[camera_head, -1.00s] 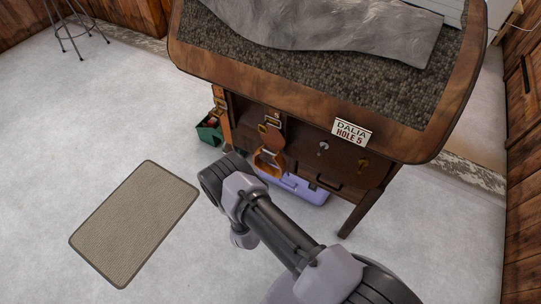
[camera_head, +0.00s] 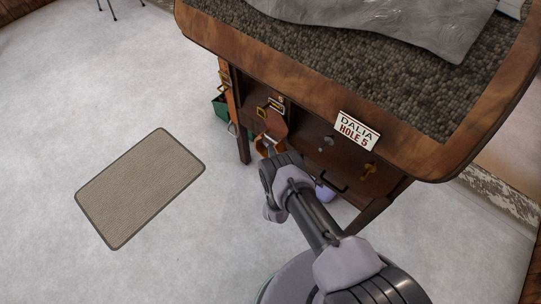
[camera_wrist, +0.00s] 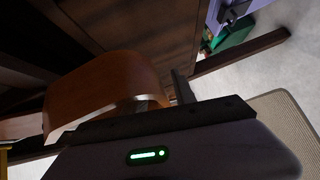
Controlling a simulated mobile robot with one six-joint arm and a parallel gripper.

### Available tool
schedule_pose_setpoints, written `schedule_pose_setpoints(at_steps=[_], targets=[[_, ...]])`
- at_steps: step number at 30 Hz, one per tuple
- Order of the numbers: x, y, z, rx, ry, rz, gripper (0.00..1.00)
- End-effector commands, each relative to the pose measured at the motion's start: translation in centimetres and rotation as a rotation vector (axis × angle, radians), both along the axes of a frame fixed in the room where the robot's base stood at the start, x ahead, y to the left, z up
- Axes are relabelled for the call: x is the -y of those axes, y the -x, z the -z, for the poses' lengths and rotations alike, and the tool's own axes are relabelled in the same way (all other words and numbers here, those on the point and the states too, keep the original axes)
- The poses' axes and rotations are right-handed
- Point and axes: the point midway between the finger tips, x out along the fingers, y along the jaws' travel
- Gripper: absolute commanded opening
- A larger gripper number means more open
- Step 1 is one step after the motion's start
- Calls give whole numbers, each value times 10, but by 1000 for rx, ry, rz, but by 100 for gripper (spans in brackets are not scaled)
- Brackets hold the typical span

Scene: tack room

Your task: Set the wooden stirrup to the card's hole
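The card (camera_head: 357,131) reads "DALIA HOLE 5" and stands upright on the front of the wooden table. The wooden stirrup (camera_head: 262,147), orange-brown, hangs below a brown leather piece (camera_head: 273,125) at the table's front left. My gripper (camera_head: 268,151) is at the stirrup and partly covers it. In the wrist view a curved brown band (camera_wrist: 105,80), seemingly the stirrup, lies close in front of my gripper. One dark finger stands just right of it. The other finger is hidden, so I cannot tell whether the gripper is closed on it.
A silver knob (camera_head: 326,142) and a brass fitting (camera_head: 370,170) are on the table front below the card. A green box (camera_head: 221,106) stands behind the left leg. A beige mat (camera_head: 140,187) lies on open floor.

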Motion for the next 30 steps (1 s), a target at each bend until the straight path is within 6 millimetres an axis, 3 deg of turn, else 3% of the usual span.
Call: schedule_pose_setpoints(at_steps=[5, 13, 18, 30], targets=[[-2, -16, 3, 0, 0, 0, 32], [-2, -17, 1, -1, -1, 1, 32], [-2, -17, 2, -1, 0, 0, 0], [-2, -17, 2, -1, -1, 1, 0]])
